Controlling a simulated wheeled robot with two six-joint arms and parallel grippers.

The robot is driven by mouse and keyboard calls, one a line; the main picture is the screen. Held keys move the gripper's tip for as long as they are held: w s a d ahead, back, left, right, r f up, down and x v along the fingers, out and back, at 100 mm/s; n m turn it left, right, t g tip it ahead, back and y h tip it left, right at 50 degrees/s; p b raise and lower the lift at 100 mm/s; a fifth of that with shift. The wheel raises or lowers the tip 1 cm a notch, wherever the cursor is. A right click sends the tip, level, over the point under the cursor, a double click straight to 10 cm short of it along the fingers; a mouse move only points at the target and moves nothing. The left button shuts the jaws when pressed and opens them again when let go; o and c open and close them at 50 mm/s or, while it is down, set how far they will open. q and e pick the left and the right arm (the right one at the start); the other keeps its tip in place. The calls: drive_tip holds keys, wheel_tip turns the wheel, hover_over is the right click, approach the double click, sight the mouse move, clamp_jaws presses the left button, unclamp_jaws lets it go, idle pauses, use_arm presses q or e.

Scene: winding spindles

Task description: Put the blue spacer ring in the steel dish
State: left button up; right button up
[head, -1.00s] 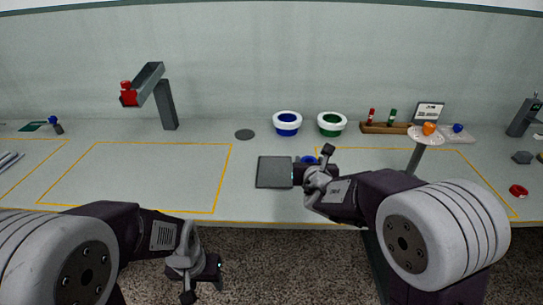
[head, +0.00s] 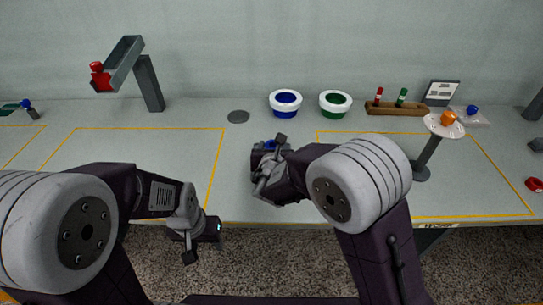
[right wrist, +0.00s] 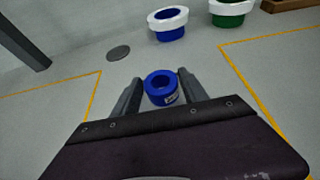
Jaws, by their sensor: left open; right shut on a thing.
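The blue spacer ring (right wrist: 161,88) is between the two fingers of my right gripper (right wrist: 158,92), which is shut on it. A bit of blue also shows at the right gripper (head: 269,148) in the head view, over the middle of the table. A flat grey disc (head: 238,116) lies on the table behind and left of this gripper; it may be the steel dish, but I cannot tell. It also shows in the right wrist view (right wrist: 119,53). My left gripper (head: 205,242) is open and empty in front of the table edge.
A grey post with an arm (head: 150,83) stands left. A white dish on a stand (head: 432,122) holds an orange thing. The yellow-outlined left area (head: 140,165) is clear.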

drive_tip(key=shift+a+f, duration=0.1)
drive_tip(key=shift+a, duration=0.15)
wheel_tip(320, 180, down, 3)
drive_tip(key=shift+f+b, duration=0.2)
drive_tip(key=shift+b, duration=0.3)
drive_tip(key=shift+f, duration=0.4)
drive_tip(key=shift+f, duration=0.1)
drive_tip(key=o, duration=1.3)
